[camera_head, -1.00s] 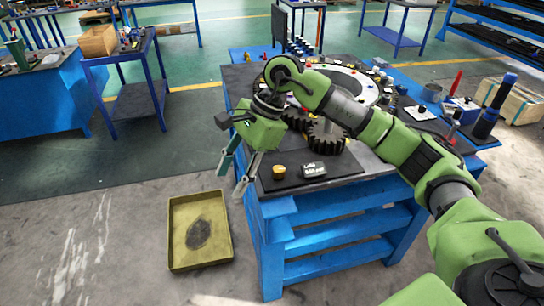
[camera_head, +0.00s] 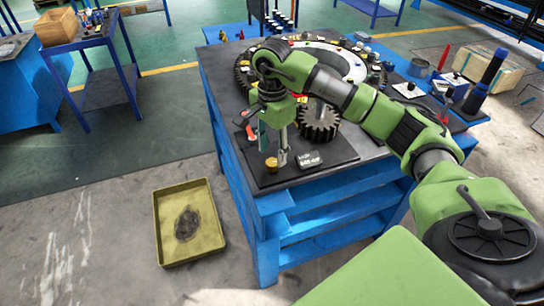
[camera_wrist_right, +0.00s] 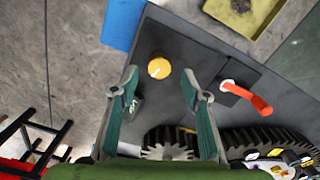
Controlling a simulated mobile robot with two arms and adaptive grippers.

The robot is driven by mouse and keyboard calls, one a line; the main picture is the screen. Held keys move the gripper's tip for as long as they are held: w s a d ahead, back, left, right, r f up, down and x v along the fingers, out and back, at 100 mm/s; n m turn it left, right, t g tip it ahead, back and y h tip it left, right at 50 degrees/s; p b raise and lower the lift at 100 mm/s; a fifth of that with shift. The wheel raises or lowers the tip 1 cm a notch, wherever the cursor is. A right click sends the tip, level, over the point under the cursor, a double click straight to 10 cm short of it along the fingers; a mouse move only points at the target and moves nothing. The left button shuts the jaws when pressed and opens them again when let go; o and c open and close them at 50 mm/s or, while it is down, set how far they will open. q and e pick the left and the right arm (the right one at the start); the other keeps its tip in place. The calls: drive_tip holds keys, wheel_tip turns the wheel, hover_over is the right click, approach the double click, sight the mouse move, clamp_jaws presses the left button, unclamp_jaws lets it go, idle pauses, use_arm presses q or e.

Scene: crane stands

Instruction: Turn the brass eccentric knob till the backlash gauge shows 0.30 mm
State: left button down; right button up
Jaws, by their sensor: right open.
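The brass knob (camera_head: 271,163) is a short yellow cylinder on the dark plate at the table's near left corner. In the right wrist view the knob (camera_wrist_right: 159,67) shows as a round yellow top with a pale spot. My right gripper (camera_head: 273,150) points down above the plate, close to the knob. In the wrist view its open, empty fingers (camera_wrist_right: 159,82) lie either side of the knob's line, the knob just beyond the tips. The backlash gauge (camera_head: 309,160) is a small dark block with a pale display right of the knob; its digits are too small to read surely. My left gripper is out of view.
A red-orange handle (camera_wrist_right: 247,96) lies beside the right finger in the wrist view. Dark gears (camera_head: 319,122) and a large toothed ring stand behind the plate. A yellow tray (camera_head: 187,222) is on the floor left of the blue table (camera_head: 325,205).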

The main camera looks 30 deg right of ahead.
sight(272, 162)
wheel_tip(272, 162, down, 2)
drive_tip(key=shift+s+f, duration=0.1)
drive_tip(key=shift+f, duration=0.7)
drive_tip(key=c, duration=1.1)
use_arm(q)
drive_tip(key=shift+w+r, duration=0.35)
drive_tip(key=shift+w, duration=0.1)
